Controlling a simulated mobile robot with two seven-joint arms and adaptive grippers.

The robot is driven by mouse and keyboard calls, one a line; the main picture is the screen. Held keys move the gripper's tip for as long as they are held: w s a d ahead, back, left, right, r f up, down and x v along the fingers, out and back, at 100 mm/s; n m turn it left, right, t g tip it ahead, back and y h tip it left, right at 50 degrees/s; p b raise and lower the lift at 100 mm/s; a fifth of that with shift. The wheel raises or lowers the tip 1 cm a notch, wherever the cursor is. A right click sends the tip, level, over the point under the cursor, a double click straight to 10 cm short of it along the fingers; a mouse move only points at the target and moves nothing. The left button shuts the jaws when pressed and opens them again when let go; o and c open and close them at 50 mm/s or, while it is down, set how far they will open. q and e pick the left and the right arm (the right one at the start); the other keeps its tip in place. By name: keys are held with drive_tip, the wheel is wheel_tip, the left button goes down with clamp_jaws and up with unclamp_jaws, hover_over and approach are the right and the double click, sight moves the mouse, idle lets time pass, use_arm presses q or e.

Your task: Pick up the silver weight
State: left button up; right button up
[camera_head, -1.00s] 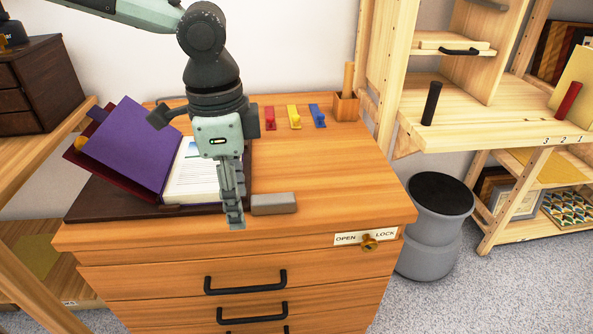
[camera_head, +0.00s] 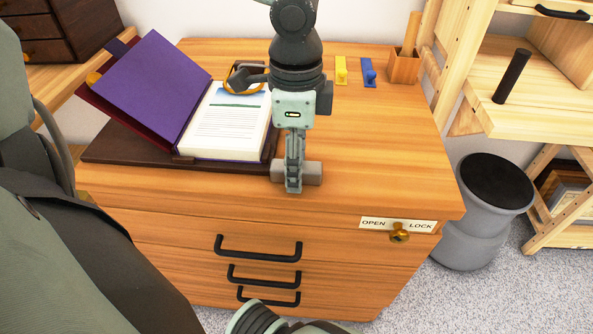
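The silver weight (camera_head: 312,173) is a small grey block lying on the wooden drawer cabinet top (camera_head: 380,170), near its front edge. It shows on both sides of my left gripper's fingers, and its middle is hidden behind them. My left gripper (camera_head: 294,186) points down at the weight, with its fingertips over the front of the block. The fingers are seen edge-on, so the gap between them and any grip on the weight cannot be told. My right gripper is not in view.
An open purple binder (camera_head: 160,85) lies on a dark board left of the gripper. Yellow (camera_head: 341,72) and blue clips and a wooden holder (camera_head: 404,65) stand at the back. A grey stool (camera_head: 490,200) is right of the cabinet. The cabinet top's right side is clear.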

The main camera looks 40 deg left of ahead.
use_arm(q)
drive_tip(key=shift+f, duration=0.25)
clamp_jaws()
drive_tip(key=shift+r, duration=0.15)
